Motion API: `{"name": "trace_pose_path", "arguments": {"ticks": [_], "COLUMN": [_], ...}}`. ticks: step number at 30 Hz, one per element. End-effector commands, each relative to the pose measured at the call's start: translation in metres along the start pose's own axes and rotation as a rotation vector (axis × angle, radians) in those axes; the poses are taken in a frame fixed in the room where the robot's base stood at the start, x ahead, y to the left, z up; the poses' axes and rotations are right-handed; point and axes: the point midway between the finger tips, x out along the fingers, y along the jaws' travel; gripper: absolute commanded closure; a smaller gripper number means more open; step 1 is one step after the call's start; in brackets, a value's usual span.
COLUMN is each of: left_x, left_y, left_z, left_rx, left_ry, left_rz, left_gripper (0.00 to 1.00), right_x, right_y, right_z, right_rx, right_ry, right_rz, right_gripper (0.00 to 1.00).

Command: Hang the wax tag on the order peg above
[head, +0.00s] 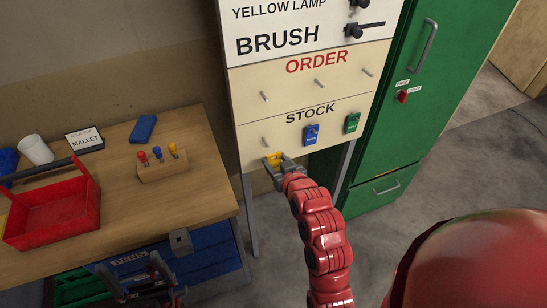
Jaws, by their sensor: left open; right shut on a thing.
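The wax tag (272,158) is a small yellow piece, partly hidden by my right gripper (277,164), which is shut on it near the board's lower left edge. It sits just below the bare left peg (265,141) of the STOCK row. I cannot tell whether it touches the board. The ORDER row above has three bare pegs: left (264,96), middle (319,83) and right (367,73). My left gripper (131,264) is open, low in front of the workbench.
A blue tag (311,135) and a green tag (352,123) hang in the STOCK row. A green cabinet (400,130) stands right of the board. The workbench (190,200) at left holds a red tray (50,222), a peg block (162,170) and a white cup (36,150).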

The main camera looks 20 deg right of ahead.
Motion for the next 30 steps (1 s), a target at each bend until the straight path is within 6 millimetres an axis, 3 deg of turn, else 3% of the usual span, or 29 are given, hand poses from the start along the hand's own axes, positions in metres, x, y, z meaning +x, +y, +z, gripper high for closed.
{"name": "trace_pose_path", "arguments": {"ticks": [15,30], "left_x": [0.036,0.036], "left_y": [-0.002,-0.002], "left_z": [-0.006,-0.006], "left_rx": [0.000,0.000], "left_ry": [0.000,0.000], "left_rz": [0.000,0.000], "left_gripper": [0.00,0.00], "right_x": [-0.043,-0.046], "right_y": [0.000,0.000], "right_z": [0.015,0.019], "right_rx": [0.000,0.000], "right_ry": [-0.004,0.000], "right_rz": [0.001,0.000], "right_gripper": [0.97,0.97]}}
